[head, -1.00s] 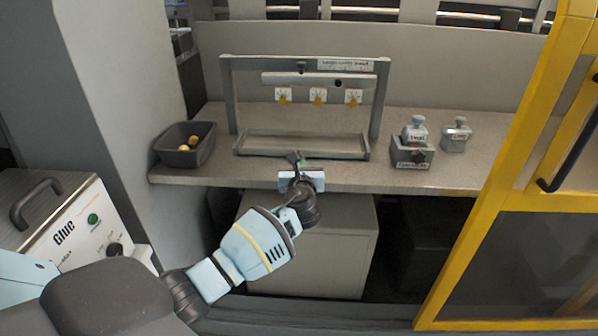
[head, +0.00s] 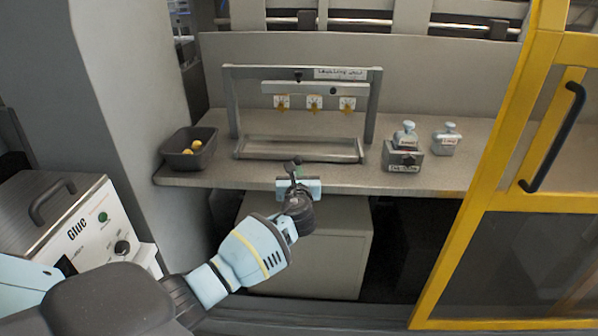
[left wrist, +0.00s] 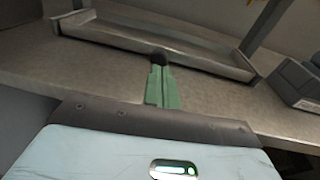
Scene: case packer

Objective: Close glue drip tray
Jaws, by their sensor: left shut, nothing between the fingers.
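The shallow grey glue drip tray (head: 262,155) lies on the counter at the foot of a grey frame (head: 374,100), under a bar with several nozzles and yellow drip marks. The tray reaches forward of the frame's posts. My left gripper (head: 293,163) is shut and empty, just in front of the tray's front edge near its middle. In the left wrist view the closed green fingers (left wrist: 160,62) point at the tray's front wall (left wrist: 110,38); I cannot tell whether the dark tip touches it. My right gripper is not in view.
A dark bin (head: 187,158) with yellow items stands left on the counter (head: 345,180). Small labelled containers (head: 404,150) (head: 446,138) stand right. A glue unit (head: 70,225) is at lower left, and a yellow-framed door (head: 485,180) is at right.

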